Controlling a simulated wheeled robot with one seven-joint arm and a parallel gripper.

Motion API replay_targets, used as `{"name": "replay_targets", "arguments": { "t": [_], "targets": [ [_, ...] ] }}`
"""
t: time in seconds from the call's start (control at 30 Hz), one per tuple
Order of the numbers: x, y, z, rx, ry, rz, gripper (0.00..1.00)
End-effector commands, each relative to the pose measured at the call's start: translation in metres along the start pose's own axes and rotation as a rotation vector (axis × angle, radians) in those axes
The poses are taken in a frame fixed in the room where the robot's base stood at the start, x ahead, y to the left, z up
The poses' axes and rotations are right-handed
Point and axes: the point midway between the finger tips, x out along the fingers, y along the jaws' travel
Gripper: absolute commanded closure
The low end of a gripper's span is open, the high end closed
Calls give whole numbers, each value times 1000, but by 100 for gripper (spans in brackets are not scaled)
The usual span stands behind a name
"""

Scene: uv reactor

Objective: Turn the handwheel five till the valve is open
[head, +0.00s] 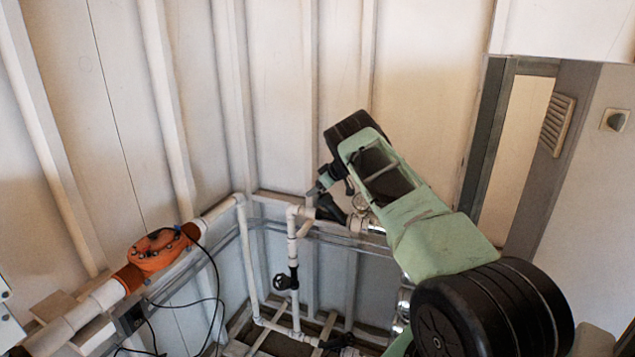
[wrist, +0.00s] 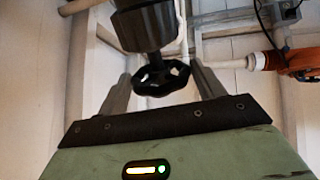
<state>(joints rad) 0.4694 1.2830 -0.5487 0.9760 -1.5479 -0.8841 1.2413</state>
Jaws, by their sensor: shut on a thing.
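A black handwheel (wrist: 160,78) with open gaps in its rim sits between my fingers in the wrist view, below a thick black cylindrical body (wrist: 143,25). I take it to be handwheel five; no number shows. My gripper (wrist: 163,86) has one finger on each side of the wheel's rim and is shut on it. In the head view my gripper (head: 322,186) is at the white pipework near the back wall, and my arm hides most of the held wheel. How far the valve is open cannot be told.
Another black handwheel (head: 285,281) is on a lower vertical white pipe. An orange pipe fitting (head: 158,250) and loose black cables (head: 215,290) are at the left. A doorway (head: 500,150) is at the right.

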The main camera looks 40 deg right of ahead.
Motion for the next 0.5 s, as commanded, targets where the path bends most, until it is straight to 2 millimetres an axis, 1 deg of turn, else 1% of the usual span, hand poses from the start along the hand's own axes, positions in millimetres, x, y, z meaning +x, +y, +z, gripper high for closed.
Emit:
{"name": "replay_targets", "arguments": {
  "t": [0.2,0.5],
  "targets": [
    [2,1,3,-4,-2,-90,55],
    [2,1,2,-3,-2,-148,55]
  ]
}}
